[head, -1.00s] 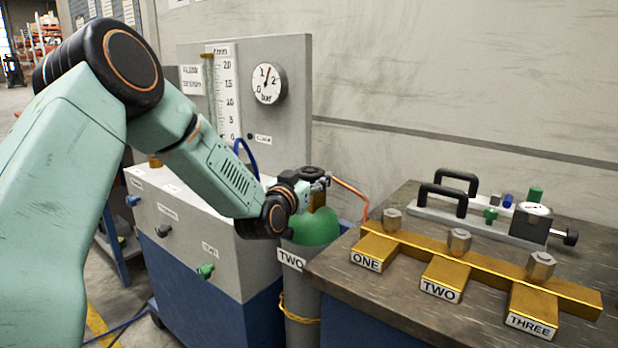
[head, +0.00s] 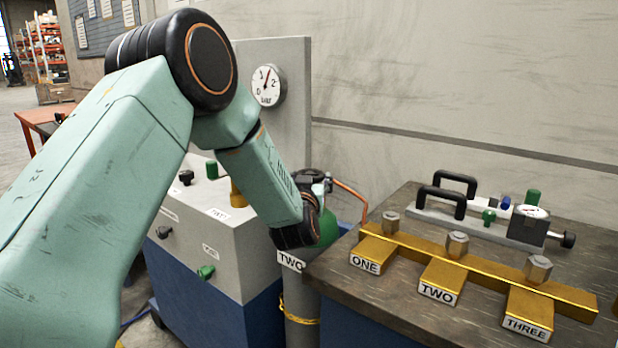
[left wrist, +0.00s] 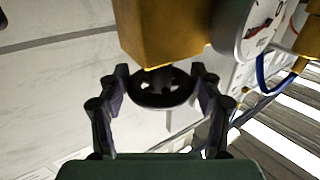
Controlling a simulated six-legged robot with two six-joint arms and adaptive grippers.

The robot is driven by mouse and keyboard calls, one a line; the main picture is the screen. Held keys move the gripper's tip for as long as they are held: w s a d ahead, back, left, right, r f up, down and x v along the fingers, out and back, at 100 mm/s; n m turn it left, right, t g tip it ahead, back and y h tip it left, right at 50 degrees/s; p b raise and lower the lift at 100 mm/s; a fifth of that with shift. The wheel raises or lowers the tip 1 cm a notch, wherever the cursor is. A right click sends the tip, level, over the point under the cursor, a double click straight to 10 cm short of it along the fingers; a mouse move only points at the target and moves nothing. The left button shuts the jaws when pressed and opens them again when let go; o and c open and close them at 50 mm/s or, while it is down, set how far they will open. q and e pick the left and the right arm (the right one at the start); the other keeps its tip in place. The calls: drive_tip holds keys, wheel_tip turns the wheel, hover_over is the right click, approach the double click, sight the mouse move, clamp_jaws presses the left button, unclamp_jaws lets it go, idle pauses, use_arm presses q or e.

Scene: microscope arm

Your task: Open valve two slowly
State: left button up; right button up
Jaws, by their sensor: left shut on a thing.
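The grey cylinder (head: 298,305) with a green shoulder (head: 328,228) bears a label TWO (head: 290,262) and stands between the cabinet and the bench. My left gripper (head: 318,186) is at the valve on its top. In the left wrist view, the two fingers of the left gripper (left wrist: 160,80) are closed on a black round handwheel (left wrist: 160,98), one on each side. A brass-coloured block (left wrist: 160,30) is just beyond the wheel. In the head view, my left arm and wrist partly cover the valve. My right gripper is not in view.
A dial gauge (head: 268,86) on the grey panel has its needle between 1 and 2. A copper pipe (head: 350,198) runs near the valve. On the bench (head: 385,308) lies a brass manifold (head: 470,268) labelled ONE, TWO, THREE. A cabinet (head: 230,265) stands left of the cylinder.

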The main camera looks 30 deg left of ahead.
use_arm(q)
drive_tip(key=shift+w+r+n+g+y+p, duration=0.15)
drive_tip(key=shift+n+g+y+p, duration=0.45)
drive_tip(key=shift+n+g+y, duration=0.6)
drive_tip(key=shift+y, duration=0.4)
drive_tip(key=o, duration=1.2)
drive_tip(key=shift+c, duration=0.2)
drive_tip(key=v, duration=1.2)
drive_tip(key=shift+s+f, duration=0.2)
drive_tip(key=shift+f, duration=0.05)
